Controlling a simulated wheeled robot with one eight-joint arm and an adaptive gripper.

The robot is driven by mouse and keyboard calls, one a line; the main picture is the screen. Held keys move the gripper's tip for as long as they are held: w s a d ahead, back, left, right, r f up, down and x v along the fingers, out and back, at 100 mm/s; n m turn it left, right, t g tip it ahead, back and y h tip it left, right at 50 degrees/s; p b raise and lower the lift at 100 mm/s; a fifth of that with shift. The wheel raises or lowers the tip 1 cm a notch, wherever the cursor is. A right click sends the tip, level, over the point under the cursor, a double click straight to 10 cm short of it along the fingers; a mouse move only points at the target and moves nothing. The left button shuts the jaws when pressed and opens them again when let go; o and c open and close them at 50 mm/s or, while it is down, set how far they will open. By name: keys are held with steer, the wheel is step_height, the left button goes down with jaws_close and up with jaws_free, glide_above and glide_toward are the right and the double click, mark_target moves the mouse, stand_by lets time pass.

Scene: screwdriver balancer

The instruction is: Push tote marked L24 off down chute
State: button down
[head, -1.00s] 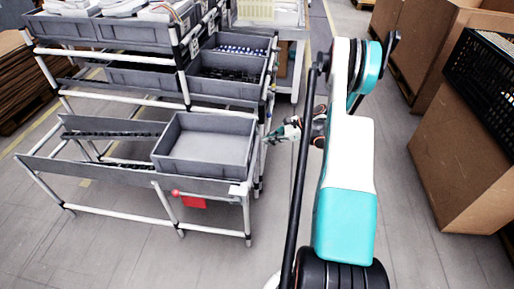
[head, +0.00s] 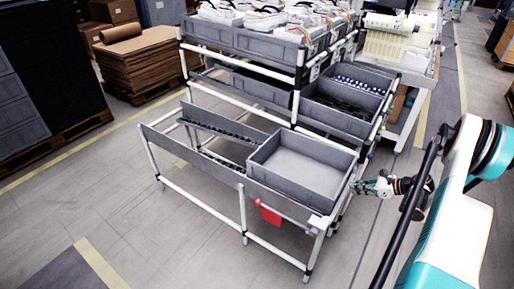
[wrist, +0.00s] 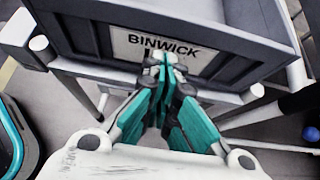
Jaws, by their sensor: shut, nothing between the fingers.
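An empty grey tote (head: 300,166) sits at the right end of the lower rack level in the head view. No L24 mark is readable on it. My gripper (head: 358,187) is beside the tote's right end in the head view. In the wrist view my gripper (wrist: 163,62) is shut and empty, its tips in front of the label. I cannot tell whether they touch it.
A roller chute (head: 215,126) runs left from the tote, with a grey side rail (head: 190,157). A red tag (head: 269,215) hangs on the rack front. Fuller totes (head: 345,104) stand on the levels above. The floor in front is clear.

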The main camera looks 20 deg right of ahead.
steer(key=f, duration=0.2)
glide_toward(266, 149)
steer(key=shift+x, duration=5.5)
steer(key=shift+w+r+p+v, duration=0.1)
steer(key=shift+r+p+v, duration=0.1)
steer(key=shift+v, duration=0.95)
steer(key=shift+w+r+p+v, duration=0.15)
steer(key=shift+p+v, duration=0.1)
steer(key=shift+v, duration=0.95)
steer(key=shift+w+r+p+v, duration=0.1)
steer(key=shift+r+p+v, duration=0.1)
steer(key=shift+v, duration=0.95)
steer(key=shift+a+r, duration=0.1)
steer(key=shift+a, duration=0.05)
